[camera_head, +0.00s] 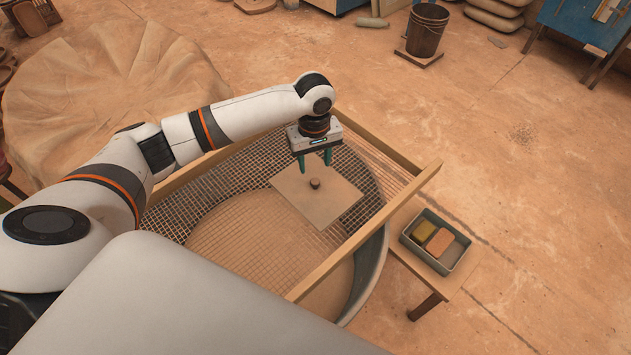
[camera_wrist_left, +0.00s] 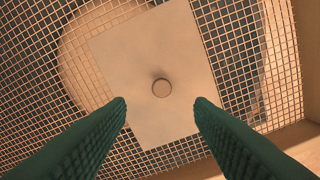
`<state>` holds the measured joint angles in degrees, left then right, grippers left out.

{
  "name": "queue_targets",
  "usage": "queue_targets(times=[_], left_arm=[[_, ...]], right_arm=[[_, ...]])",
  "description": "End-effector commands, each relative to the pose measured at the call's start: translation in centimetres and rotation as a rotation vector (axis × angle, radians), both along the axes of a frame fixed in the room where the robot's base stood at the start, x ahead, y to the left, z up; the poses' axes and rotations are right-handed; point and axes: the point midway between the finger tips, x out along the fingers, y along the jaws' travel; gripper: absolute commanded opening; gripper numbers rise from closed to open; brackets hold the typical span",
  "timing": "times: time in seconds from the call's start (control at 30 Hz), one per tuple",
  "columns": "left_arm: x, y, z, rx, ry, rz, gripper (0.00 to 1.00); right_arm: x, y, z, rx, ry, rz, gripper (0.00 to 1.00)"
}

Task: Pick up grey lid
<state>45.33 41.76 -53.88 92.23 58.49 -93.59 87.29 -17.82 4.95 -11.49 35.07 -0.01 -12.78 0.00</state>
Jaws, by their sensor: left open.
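The lid (camera_head: 327,201) is a flat square plate, greyish tan in this light, with a small round knob (camera_head: 315,184) at its middle. It lies on the wire mesh of a wooden-framed screen. In the left wrist view the lid (camera_wrist_left: 130,60) fills the centre, and its knob (camera_wrist_left: 161,88) shows ahead of and between the fingers. My left gripper (camera_head: 316,170) has green fingers and is open and empty, pointing down above the lid's far part near the knob. The wrist view also shows the open fingers (camera_wrist_left: 160,108). My right gripper is not in view.
The screen's wooden frame (camera_head: 385,222) rises around the mesh, over a large round tub (camera_head: 372,270). A grey tray (camera_head: 458,262) with a yellow and an orange block stands to the right on a small wooden table. A bucket (camera_head: 427,30) stands at the back.

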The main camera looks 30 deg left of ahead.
Motion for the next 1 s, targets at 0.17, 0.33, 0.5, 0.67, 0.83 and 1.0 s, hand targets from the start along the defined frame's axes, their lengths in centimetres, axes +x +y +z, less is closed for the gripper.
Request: queue_targets(times=[0.17,0.33,0.5,0.67,0.83,1.0], left_arm=[[0.0,0.0,-2.2,0.001,0.001,0.001,0.48],[0.0,-0.1,-3.5,0.001,0.001,0.000,0.48],[0.0,-0.2,-6.1,0.001,0.001,0.000,0.48],[0.0,-0.2,-7.6,0.001,0.000,-0.001,0.48],[0.0,-0.2,-7.8,0.001,-0.002,-0.001,0.48],[0.0,-0.2,-7.8,0.000,-0.001,-0.001,0.32]], right_arm=[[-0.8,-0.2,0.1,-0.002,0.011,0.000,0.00],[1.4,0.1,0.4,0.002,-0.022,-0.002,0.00],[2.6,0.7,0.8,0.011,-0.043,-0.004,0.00],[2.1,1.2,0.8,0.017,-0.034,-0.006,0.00],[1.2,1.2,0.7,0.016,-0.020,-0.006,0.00],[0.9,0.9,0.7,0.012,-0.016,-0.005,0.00]])
